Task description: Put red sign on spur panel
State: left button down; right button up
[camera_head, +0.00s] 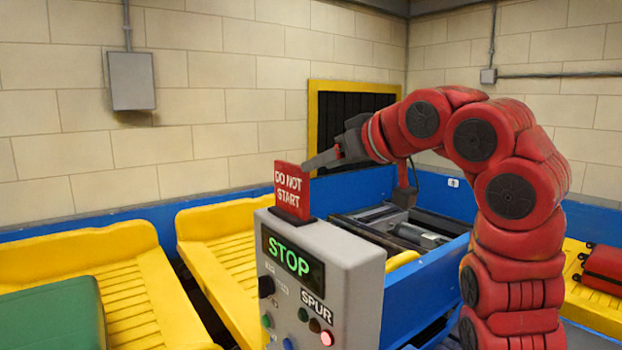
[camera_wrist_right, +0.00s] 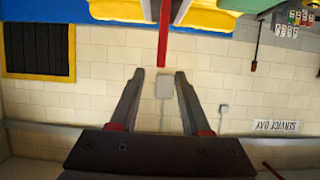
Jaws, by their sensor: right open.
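The red sign (camera_head: 292,190), reading "DO NOT START", stands upright in a dark base (camera_head: 291,217) on top of the grey spur panel (camera_head: 345,248). The panel has a green "STOP" display and a "SPUR" label. My right gripper (camera_head: 308,164) reaches in from the right, its fingertips at the sign's upper right edge. In the right wrist view the gripper (camera_wrist_right: 160,74) is open, with nothing between its fingers. There the sign (camera_wrist_right: 164,38) shows edge-on as a thin red strip, just beyond the tips and lined up with the gap. My left gripper is not in view.
Yellow trays (camera_head: 130,278) lie left of and behind the panel, one holding a green case (camera_head: 52,312). A red suitcase (camera_head: 604,268) lies at the far right. A blue conveyor frame (camera_head: 425,283) runs behind the panel. A yellow-framed dark opening (camera_head: 313,110) is in the back wall.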

jog(key=shift+s+d+r, duration=0.15)
jog(key=shift+s, duration=0.15)
